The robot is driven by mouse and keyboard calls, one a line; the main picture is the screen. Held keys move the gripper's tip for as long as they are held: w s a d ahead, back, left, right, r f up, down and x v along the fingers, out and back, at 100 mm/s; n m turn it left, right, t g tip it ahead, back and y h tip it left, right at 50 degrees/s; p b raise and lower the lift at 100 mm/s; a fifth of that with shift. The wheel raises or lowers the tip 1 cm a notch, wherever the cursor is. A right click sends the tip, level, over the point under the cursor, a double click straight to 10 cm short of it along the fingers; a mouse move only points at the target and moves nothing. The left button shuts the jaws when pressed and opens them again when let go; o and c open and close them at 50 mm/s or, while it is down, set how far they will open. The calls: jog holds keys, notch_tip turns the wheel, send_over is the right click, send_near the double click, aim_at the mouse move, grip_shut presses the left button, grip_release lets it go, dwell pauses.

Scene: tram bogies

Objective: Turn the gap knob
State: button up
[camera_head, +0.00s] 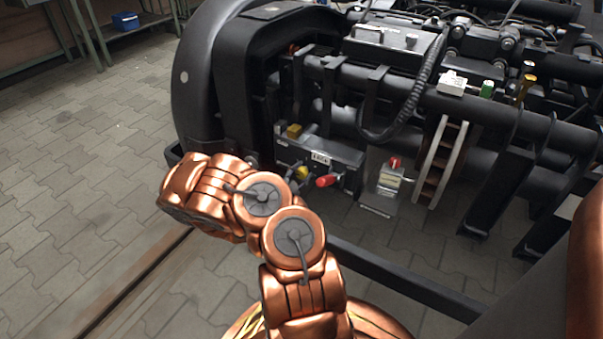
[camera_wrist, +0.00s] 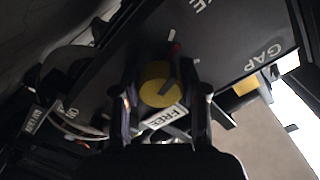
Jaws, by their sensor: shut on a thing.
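In the wrist view my gripper (camera_wrist: 165,98) has one finger on each side of a round yellow knob (camera_wrist: 157,84) and is shut on it. The knob has a dark bar on its face and sits on a dark panel (camera_wrist: 228,42). A white FREE label (camera_wrist: 165,117) lies just below it, and a small red mark (camera_wrist: 175,48) is above it. The word GAP (camera_wrist: 262,56) is printed on the panel to the right. In the head view the panel (camera_head: 340,156) is partly behind my copper arm, with a yellow knob (camera_head: 303,173) showing; my gripper is hidden there.
A clear plate with a red-topped part (camera_head: 391,176) hangs further right. A black hose (camera_head: 410,105) loops above. The black bogie frame surrounds the panel; paved floor (camera_head: 90,150) is clear at left.

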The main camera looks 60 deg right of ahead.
jog(key=o, duration=1.1)
jog(key=shift+o, duration=0.2)
jog(key=shift+a, duration=0.1)
jog(key=shift+s+a, duration=0.15)
jog(key=shift+a, duration=2.8)
jog(key=shift+s+a, duration=0.1)
jog(key=shift+a, duration=2.85)
